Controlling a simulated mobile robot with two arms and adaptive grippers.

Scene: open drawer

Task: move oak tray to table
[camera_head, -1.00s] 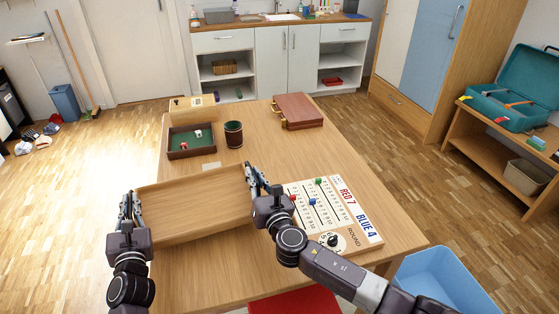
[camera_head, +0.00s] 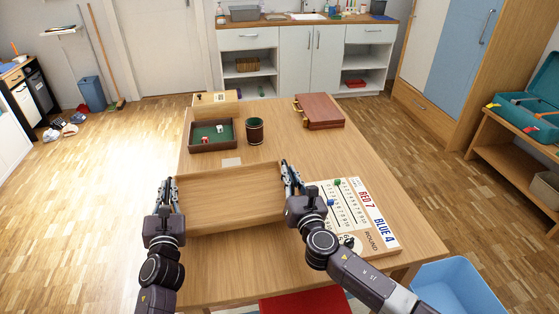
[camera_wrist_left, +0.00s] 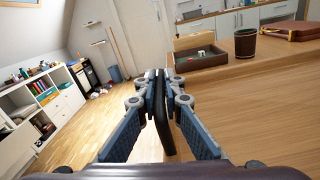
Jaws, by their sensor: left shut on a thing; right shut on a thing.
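The oak tray (camera_head: 232,197) is a shallow light-wood tray, level over the near left part of the wooden table (camera_head: 275,125). I cannot tell whether its underside touches the tabletop. My left gripper (camera_head: 171,190) is shut on the tray's left end, and my right gripper (camera_head: 291,174) is shut on its right end. In the left wrist view the left gripper (camera_wrist_left: 160,80) has its fingers closed around a dark upright bar, which looks like a tray handle. The right fingers' exact hold is partly hidden.
A scoreboard (camera_head: 352,214) lies just right of the tray. Behind are a dark dice tray (camera_head: 213,147), a dice cup (camera_head: 255,131), a small card (camera_head: 231,162) and a reddish-brown case (camera_head: 320,111). A blue bin (camera_head: 455,285) and red seat (camera_head: 305,302) stand at the near side.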

